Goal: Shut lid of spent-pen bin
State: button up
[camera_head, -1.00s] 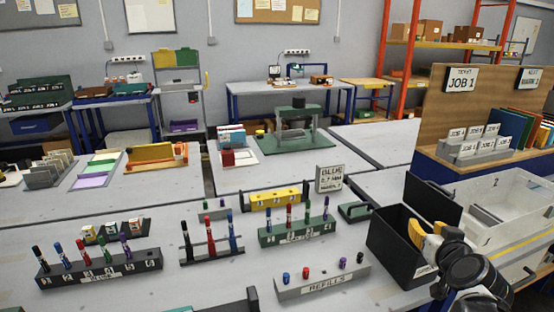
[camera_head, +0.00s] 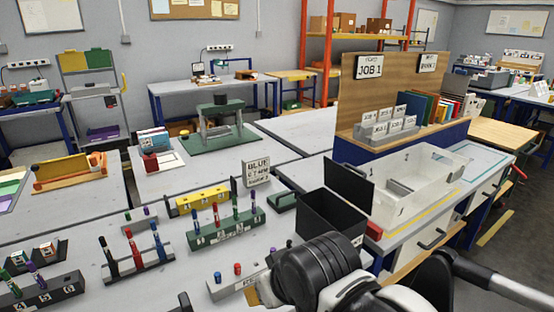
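A black open-topped box, which I take for the spent-pen bin (camera_head: 316,219), stands on the bench right of centre. Its black lid (camera_head: 348,186) stands up at the back, open, so the dark inside shows. My gripper (camera_head: 262,298) is low in the picture, in front of the bin and near the refills block (camera_head: 232,284). Only a bit of an orange-brown finger shows; my black and white wrist hides the rest. It looks apart from the lid.
A clear-walled tray (camera_head: 425,168) stands right of the bin, with a small red item (camera_head: 374,231) between them. The wooden job board (camera_head: 375,92) rises behind. A green pen rack (camera_head: 225,231) and a small green item (camera_head: 282,202) are to the left.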

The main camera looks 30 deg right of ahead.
aim_at(354, 188)
jog(key=l+u, duration=0.15)
jog(key=l, duration=0.3)
jog(key=l+u, duration=0.1)
jog(key=l, duration=0.35)
jog(key=k+l+u, duration=0.15)
jog(key=l, duration=0.3)
jog(key=l+u, duration=0.1)
jog(key=l, duration=0.35)
jog(key=k+l+u, duration=0.15)
jog(key=l, duration=0.3)
jog(key=k+l+u, duration=0.1)
jog(key=l, duration=0.35)
jog(key=i+l+u, duration=0.15)
jog(key=l, duration=0.25)
jog(key=l+u, duration=0.2)
jog(key=l, duration=0.15)
